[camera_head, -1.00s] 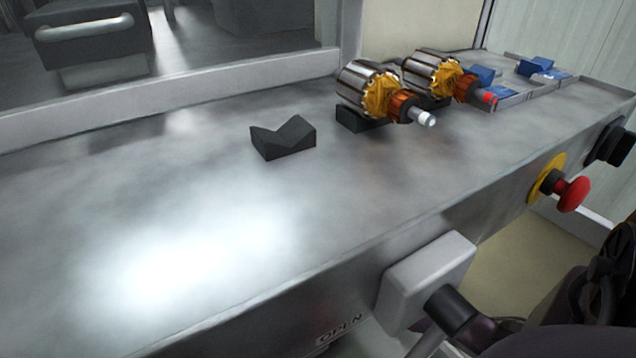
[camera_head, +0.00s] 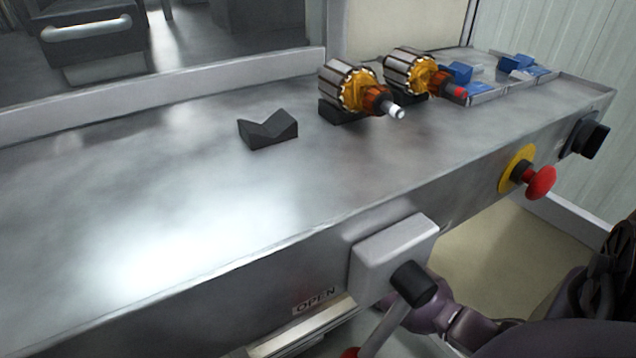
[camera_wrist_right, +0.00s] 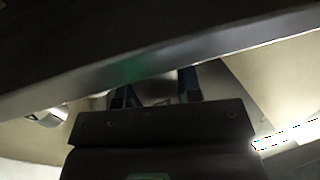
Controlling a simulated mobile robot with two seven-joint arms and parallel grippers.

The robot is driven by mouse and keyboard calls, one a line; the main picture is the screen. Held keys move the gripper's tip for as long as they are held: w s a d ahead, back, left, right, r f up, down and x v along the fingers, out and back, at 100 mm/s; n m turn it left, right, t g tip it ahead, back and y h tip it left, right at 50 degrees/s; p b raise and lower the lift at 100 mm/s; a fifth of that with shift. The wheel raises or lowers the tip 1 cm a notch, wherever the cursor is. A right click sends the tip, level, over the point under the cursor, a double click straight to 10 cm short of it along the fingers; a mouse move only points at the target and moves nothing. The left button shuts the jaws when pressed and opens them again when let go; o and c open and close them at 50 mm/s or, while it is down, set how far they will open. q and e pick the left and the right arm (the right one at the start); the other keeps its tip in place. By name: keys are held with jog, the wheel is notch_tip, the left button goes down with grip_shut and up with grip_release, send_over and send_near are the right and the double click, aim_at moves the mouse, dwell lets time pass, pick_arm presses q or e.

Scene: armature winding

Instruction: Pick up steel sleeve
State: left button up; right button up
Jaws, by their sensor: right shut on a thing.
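I cannot make out a separate steel sleeve for certain. In the head view, one wound armature (camera_head: 347,88) has a pale metallic end on its shaft (camera_head: 394,111). A second armature (camera_head: 410,72) behind it has a red-tipped shaft. Both rest on dark blocks on the steel bench. My right gripper (camera_wrist_right: 155,92) shows in the right wrist view, its two dark fingers around a dim grey thing under a metal edge. Shadow hides what that thing is. My right arm (camera_head: 440,308) is low at the right in the head view, below the bench. My left gripper is out of view.
An empty black V-block (camera_head: 268,130) stands on the bench (camera_head: 160,220). Blue parts (camera_head: 515,64) lie in trays at the far end. A grey box (camera_head: 393,252) with a black knob, a red button (camera_head: 541,182) and a dark switch project from the front. The near bench top is clear.

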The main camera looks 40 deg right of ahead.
jog(key=shift+s+a, duration=0.1)
jog(key=shift+s, duration=0.4)
jog(key=o, duration=1)
jog(key=s+p, duration=0.2)
jog(key=s, duration=0.8)
jog(key=shift+s+p, duration=0.3)
jog(key=shift+s, duration=0.05)
